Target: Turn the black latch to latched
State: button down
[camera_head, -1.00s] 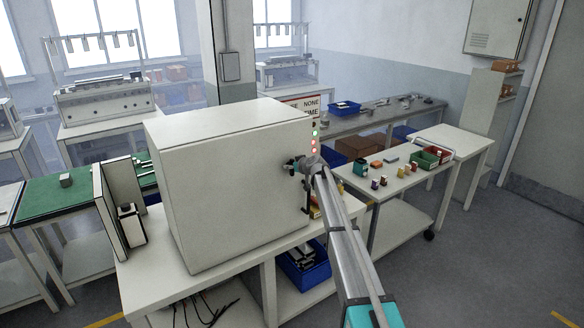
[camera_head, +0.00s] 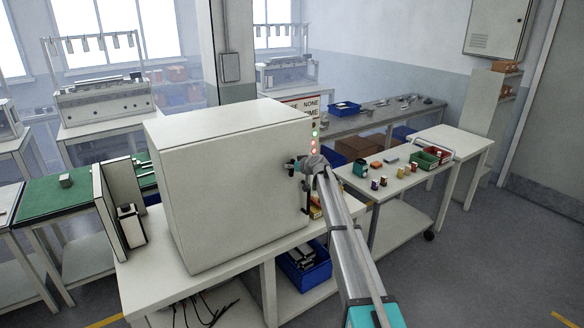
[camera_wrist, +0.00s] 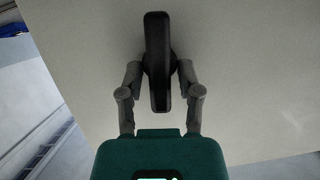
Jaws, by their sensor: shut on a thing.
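The black latch (camera_wrist: 157,40) shows in the wrist view as a long bar on a round hub, fixed to the pale cabinet face. The bar runs up and down in that view. My gripper (camera_wrist: 160,72) has a finger on each side of the latch and is shut on it. In the head view, my gripper (camera_head: 298,167) is at the right side of the white cabinet (camera_head: 215,190), near its front edge. The latch is hidden there behind my gripper and arm.
The cabinet stands on a white bench (camera_head: 145,285). Red and green lights (camera_head: 314,142) are on its side. A side table (camera_head: 400,180) with small coloured items and a green bin (camera_head: 424,160) stands to the right. A blue crate (camera_head: 305,272) is under the bench.

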jog(key=m, duration=0.1)
jog(key=m+g+y+b, duration=0.1)
jog(key=shift+w+d+f+m+y, duration=0.2)
jog(key=shift+m+y, duration=0.1)
jog(key=shift+m, duration=0.1)
jog(key=m+y+b, duration=0.2)
jog(key=m, duration=0.1)
jog(key=shift+d+f, duration=0.15)
jog(key=shift+f, duration=0.1)
jog(key=shift+w+d+f+m+y+b, duration=0.1)
jog(key=shift+m+y+b, duration=0.65)
jog(key=shift+m+b, duration=0.75)
jog(key=shift+f+m+y+b, duration=0.1)
jog(key=shift+m+y+b, duration=0.85)
jog(key=shift+m, duration=0.85)
jog(key=c, duration=0.6)
grip_release()
jog(key=shift+o, duration=0.2)
jog(key=v, duration=1.2)
